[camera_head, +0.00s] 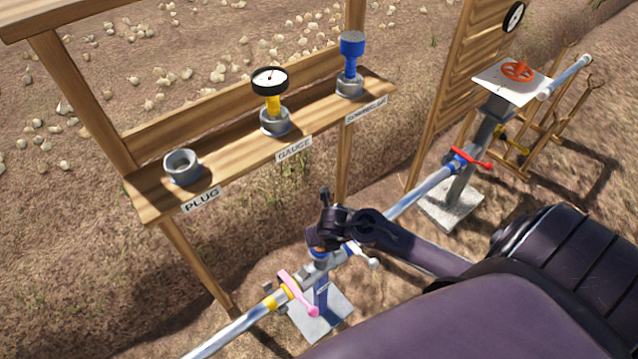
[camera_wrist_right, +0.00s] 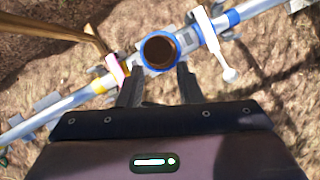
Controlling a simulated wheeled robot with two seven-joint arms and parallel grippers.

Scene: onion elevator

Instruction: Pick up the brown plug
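The brown plug (camera_wrist_right: 160,51) shows in the right wrist view as a round brown top inside a blue ring, on a fitting of the metal pipe. My right gripper (camera_wrist_right: 160,86) has its two dark fingers apart, one on each side just below the plug in that view. Nothing is seen between the fingertips, and I cannot tell whether they touch the fitting. My left gripper is not in view.
A wooden shelf (camera_head: 232,148) holds an empty grey "PLUG" socket (camera_head: 183,168), a gauge (camera_head: 270,81) and a blue connector (camera_head: 352,46). On the pipe (camera_head: 418,195) are a pink lever (camera_head: 297,294), a white lever (camera_head: 362,256) and a red lever (camera_head: 470,159). A red wheel valve (camera_head: 517,70) stands at right.

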